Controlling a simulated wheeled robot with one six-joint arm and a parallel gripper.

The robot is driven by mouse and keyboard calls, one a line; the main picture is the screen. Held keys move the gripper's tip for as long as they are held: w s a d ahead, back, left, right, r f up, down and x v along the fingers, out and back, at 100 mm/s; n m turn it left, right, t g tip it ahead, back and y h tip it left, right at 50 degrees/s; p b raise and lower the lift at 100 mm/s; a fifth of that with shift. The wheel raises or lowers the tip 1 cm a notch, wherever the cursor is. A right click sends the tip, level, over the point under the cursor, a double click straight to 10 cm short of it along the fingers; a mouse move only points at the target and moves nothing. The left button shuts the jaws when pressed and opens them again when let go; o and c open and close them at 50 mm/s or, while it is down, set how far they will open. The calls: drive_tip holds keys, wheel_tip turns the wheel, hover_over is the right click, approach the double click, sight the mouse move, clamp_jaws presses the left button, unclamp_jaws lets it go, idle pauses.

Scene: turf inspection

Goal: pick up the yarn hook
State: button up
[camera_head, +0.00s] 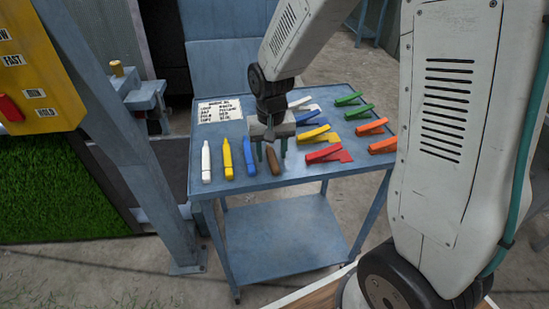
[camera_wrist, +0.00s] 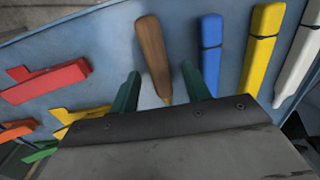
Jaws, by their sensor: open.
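The yarn hook (camera_head: 272,163) appears to be the tool with the brown wooden handle, lying on the blue cart top near its front edge. In the wrist view, the yarn hook (camera_wrist: 153,50) has its handle pointing up and its narrow end running down between my fingers; its tip is hidden behind the gripper body. My gripper (camera_head: 271,150) is above the cart over this tool. In the wrist view, the green fingers of my gripper (camera_wrist: 160,86) are open, one on each side of the tool's narrow end, with nothing held.
A blue marker-like tool (camera_head: 248,156), a yellow one (camera_head: 227,160) and a white one (camera_head: 206,162) lie left of the hook. Several coloured clamp-like tools, including a red one (camera_head: 328,154), lie to the right. A printed card (camera_head: 220,110) lies at the back left.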

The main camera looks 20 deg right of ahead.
clamp_jaws()
drive_tip(key=shift+r, duration=0.15)
